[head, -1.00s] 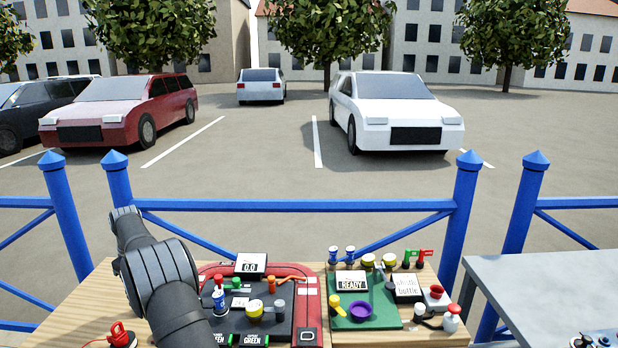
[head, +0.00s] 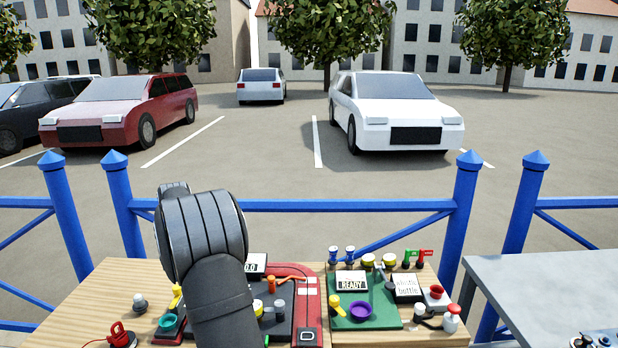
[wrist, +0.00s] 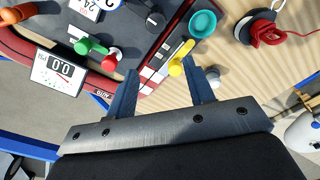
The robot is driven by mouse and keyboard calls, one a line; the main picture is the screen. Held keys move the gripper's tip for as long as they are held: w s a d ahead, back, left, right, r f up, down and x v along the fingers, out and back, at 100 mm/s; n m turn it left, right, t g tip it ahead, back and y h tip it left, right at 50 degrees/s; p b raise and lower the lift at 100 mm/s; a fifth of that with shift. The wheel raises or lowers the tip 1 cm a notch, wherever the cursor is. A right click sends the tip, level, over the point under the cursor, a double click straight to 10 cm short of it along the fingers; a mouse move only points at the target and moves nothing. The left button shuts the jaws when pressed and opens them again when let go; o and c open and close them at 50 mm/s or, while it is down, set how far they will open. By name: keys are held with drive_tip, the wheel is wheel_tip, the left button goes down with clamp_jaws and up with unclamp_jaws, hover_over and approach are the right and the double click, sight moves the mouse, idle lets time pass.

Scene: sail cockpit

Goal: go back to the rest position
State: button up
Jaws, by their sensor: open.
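My gripper (wrist: 162,82) is open in the wrist view, its two blue fingers apart with nothing held between them. Beyond the fingertips lie a yellow lever (wrist: 176,66) and a teal cup (wrist: 203,24) on the red-edged panel. In the head view my dark arm rises in front of the left side of the wooden table (head: 90,295) and hides part of the red-rimmed panel (head: 308,280). The fingers are hidden in the head view.
A green board (head: 385,318) with a READY display (head: 351,281) and a purple bowl (head: 361,311) stands right of my arm. A red clamp-like item (head: 120,336) sits front left. A blue railing (head: 300,206) runs behind; a grey table (head: 545,275) is at right.

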drive_tip(key=s+d+m, duration=0.5)
drive_tip(key=d, duration=0.1)
drive_tip(key=a+f, duration=0.2)
drive_tip(key=a, duration=0.1)
drive_tip(key=a+f, duration=0.2)
drive_tip(key=a, duration=0.2)
drive_tip(key=a+f, duration=0.2)
drive_tip(key=a, duration=0.1)
drive_tip(key=shift+s+a, duration=0.25)
drive_tip(key=shift+a+f, duration=0.5)
drive_tip(key=shift+f, duration=0.05)
drive_tip(key=w+d+r, duration=0.1)
drive_tip(key=d+r, duration=0.7)
drive_tip(key=d, duration=0.3)
drive_tip(key=w+a+n, duration=0.1)
drive_tip(key=a+n, duration=0.1)
drive_tip(key=w+a+n, duration=0.2)
drive_tip(key=shift+w+a+f, duration=0.1)
drive_tip(key=shift+w+f, duration=0.2)
drive_tip(key=shift+f, duration=0.1)
